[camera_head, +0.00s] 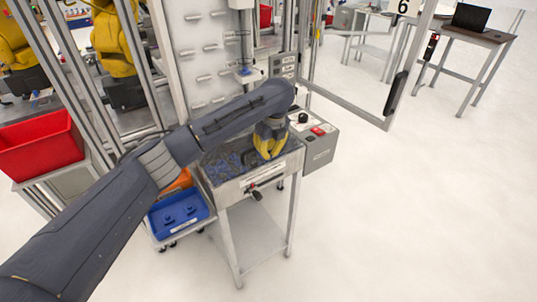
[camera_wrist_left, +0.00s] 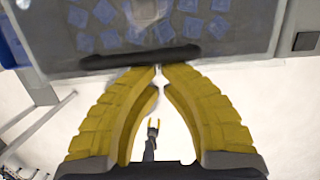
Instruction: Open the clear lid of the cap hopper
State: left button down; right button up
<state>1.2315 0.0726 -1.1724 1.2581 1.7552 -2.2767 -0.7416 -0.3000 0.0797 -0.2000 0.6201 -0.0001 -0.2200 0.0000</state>
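The cap hopper (camera_head: 228,191) is a grey box on a stand in the middle of the head view. Blue caps show under its clear lid (camera_wrist_left: 240,48), which looks closed. A dark handle strip (camera_wrist_left: 150,56) runs along the lid edge in the left wrist view. My left gripper (camera_head: 268,153) is over the hopper, with its yellow fingers pointing down. In the left wrist view its fingertips (camera_wrist_left: 160,68) nearly meet at the lower edge of the handle strip. Nothing shows between them, and I cannot tell whether they touch the strip. My right gripper does not show in the head view.
A grey control box (camera_head: 320,150) with a red button is attached at the hopper's right. A blue bin (camera_head: 180,215) stands lower left, and a red bin (camera_head: 40,145) farther left. A framed clear door (camera_head: 390,105) stands open behind. The floor in front is clear.

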pick_arm(q)
jog(key=shift+w+a+r, duration=0.15)
jog(key=shift+w+r, duration=0.05)
jog(key=shift+r, duration=0.35)
jog(key=w+a+r+g+h, duration=0.1)
jog(key=w+a+r, duration=0.4)
jog(key=w+r, duration=0.3)
notch_tip(320, 180, up, 3)
jog(key=shift+w+a+r+g, duration=0.1)
jog(key=shift+w+a+g, duration=0.1)
jog(key=shift+w+g, duration=0.15)
dwell(0.5)
